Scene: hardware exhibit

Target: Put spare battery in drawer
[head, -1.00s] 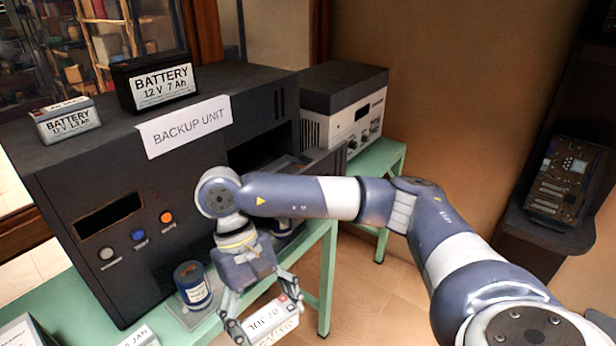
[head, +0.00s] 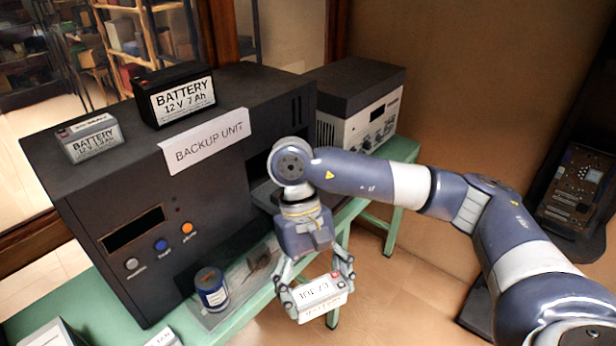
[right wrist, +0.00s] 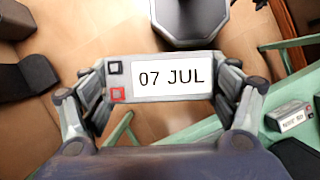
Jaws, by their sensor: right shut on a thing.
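My right gripper (head: 318,285) is shut on a light grey battery (head: 322,299), held in the air in front of the green table's edge. In the right wrist view the battery (right wrist: 165,79) shows a "07 JUL" label, with fingers at both ends. The black backup unit (head: 95,195) stands on the table with a dark opening (head: 257,166) at its right. A grey surface, perhaps part of the drawer (head: 265,194), shows below the opening; my arm hides much of this area. My left gripper is not in view.
A black battery (head: 176,95) and a small grey battery (head: 88,138) sit on the unit. A grey-white device (head: 360,125) stands behind. A circuit board (head: 575,185) is at right.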

